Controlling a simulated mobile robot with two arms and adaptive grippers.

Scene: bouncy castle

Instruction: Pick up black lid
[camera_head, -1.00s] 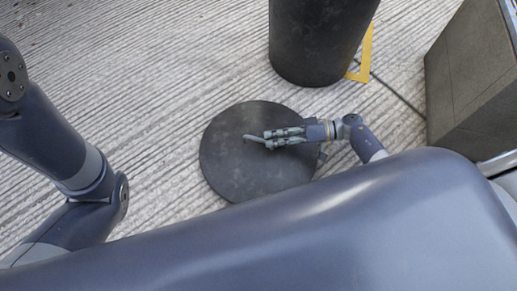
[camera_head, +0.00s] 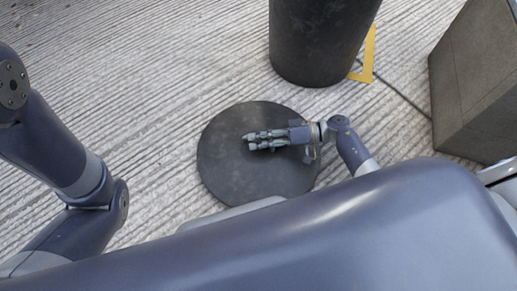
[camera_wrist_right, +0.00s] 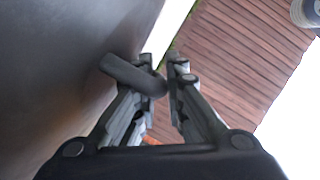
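The black lid (camera_head: 225,165) is a dark round disc on the ribbed floor in the middle of the head view. My right gripper (camera_head: 250,143) is above it, fingers pointing left, hiding the lid's centre. In the right wrist view the lid's dark surface (camera_wrist_right: 55,70) fills the left side. Its short bar handle (camera_wrist_right: 128,72) reaches in between the tips of my right gripper (camera_wrist_right: 161,62). The fingers are close around the handle, but I cannot tell whether they press on it. My left gripper is out of view; only my left arm shows.
A tall dark bin (camera_head: 320,40) stands behind the lid, with a yellow angular piece (camera_head: 368,55) beside it. A grey block (camera_head: 480,95) stands at the right. The floor left of the lid and bin is clear.

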